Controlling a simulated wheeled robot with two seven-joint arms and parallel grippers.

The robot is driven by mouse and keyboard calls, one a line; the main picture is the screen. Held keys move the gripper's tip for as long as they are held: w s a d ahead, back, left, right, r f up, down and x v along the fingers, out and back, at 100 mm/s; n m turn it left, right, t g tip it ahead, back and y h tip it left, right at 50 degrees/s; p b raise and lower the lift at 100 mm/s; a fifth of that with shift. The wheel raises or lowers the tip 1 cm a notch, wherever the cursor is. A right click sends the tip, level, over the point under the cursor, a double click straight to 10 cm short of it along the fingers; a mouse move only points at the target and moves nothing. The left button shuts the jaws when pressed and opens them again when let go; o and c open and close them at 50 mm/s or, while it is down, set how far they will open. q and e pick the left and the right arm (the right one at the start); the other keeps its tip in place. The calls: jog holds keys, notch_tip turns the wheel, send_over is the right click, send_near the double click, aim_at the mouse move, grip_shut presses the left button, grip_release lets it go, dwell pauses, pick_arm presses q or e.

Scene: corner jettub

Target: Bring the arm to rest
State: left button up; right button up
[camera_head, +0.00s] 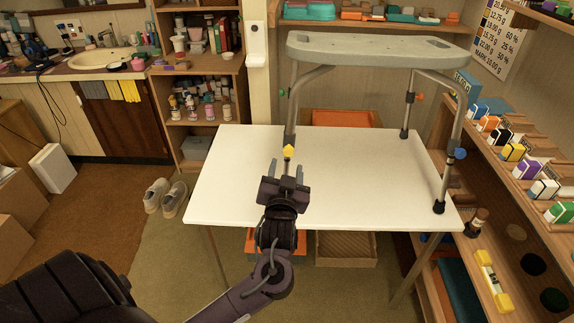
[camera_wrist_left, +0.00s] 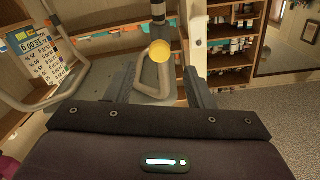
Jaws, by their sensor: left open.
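My left gripper (camera_head: 287,172) is open in the head view, above the left part of the white table (camera_head: 235,190). Its two fingers (camera_wrist_left: 160,88) are spread in the left wrist view, with nothing gripped between them. A yellow knob (camera_head: 289,151) shows just beyond the fingertips, near the front left leg of a grey stool (camera_head: 375,48); it also shows in the left wrist view (camera_wrist_left: 160,52). I cannot tell the exact gap between the knob and the fingers. The stool stands upright on the table. My right gripper is not in view.
A shelf (camera_head: 200,70) and a sink (camera_head: 100,58) stand at the back left. A pair of shoes (camera_head: 165,195) lies on the floor left of the table. The table's left part is bare.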

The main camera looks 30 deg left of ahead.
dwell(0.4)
pick_arm(q)
notch_tip(320, 180, down, 23)
jog(key=s+d+m+g+h, duration=0.2)
jog(key=m+g+h, duration=0.1)
jog(key=m+h, duration=0.1)
jog(key=s+d+f+m+g+h, duration=0.15)
jog(key=s+f, duration=0.25)
jog(key=f, duration=0.4)
jog(key=s+d+f+n+g, duration=0.1)
jog(key=s+f+g, duration=0.1)
jog(key=s+f, duration=0.5)
jog(key=s+d+f+g+h, duration=0.1)
jog(key=s+d+f+g, duration=0.1)
jog(key=s+f, duration=0.5)
jog(key=s+d+f+g+h, duration=0.1)
jog(key=s+f+g, duration=0.2)
jog(key=s, duration=1)
jog(key=s+d+f+g+h, duration=0.1)
jog(key=s+d+f+g, duration=0.1)
jog(key=s+f, duration=0.8)
jog(key=shift+d+f+m+g, duration=0.35)
jog(key=shift+m+g, duration=0.1)
jog(key=shift+g, duration=0.1)
